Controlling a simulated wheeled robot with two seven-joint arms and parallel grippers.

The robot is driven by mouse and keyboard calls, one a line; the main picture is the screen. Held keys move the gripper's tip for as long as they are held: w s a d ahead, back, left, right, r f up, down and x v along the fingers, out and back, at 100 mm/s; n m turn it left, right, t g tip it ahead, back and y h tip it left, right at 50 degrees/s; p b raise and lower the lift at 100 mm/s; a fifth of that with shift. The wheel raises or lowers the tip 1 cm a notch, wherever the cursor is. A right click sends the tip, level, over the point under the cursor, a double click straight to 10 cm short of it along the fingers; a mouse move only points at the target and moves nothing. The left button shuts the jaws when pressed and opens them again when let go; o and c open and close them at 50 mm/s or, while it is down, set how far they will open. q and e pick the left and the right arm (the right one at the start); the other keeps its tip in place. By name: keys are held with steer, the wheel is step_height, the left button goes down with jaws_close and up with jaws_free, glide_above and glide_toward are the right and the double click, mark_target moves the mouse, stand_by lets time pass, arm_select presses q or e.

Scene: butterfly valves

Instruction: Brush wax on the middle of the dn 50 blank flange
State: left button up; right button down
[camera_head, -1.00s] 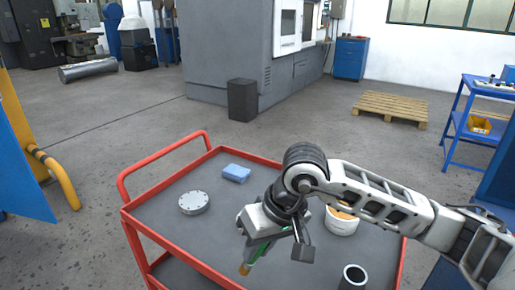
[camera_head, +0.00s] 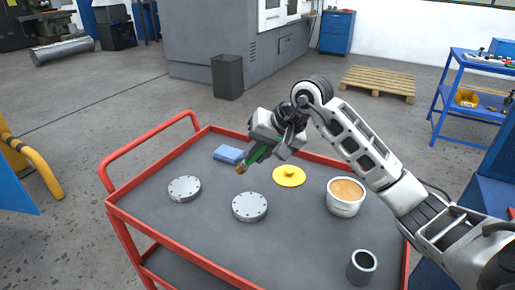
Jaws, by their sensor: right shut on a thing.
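My right gripper (camera_head: 265,147) is shut on a brush with a green handle (camera_head: 256,155). The brush tilts down to the left and its brownish tip (camera_head: 240,169) is above the cart top. Two round grey flanges with bolt holes lie flat on the cart: one at the left (camera_head: 184,188) and one nearer the middle (camera_head: 249,207). I cannot tell which is dn 50. The brush tip shows between and behind them, apart from both. A white tub (camera_head: 345,199) with a tan surface of what looks like wax stands to the right. My left gripper is out of view.
The red-rimmed cart (camera_head: 215,236) has a dark grey top. A blue sponge-like block (camera_head: 228,154) lies at its back, a yellow disc with a knob (camera_head: 289,176) lies behind the middle flange, and a dark hollow cylinder (camera_head: 362,266) stands front right. The front middle is clear.

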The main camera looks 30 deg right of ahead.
step_height(320, 180, down, 2)
steer(key=shift+f+b, duration=0.1)
steer(key=shift+b, duration=0.25)
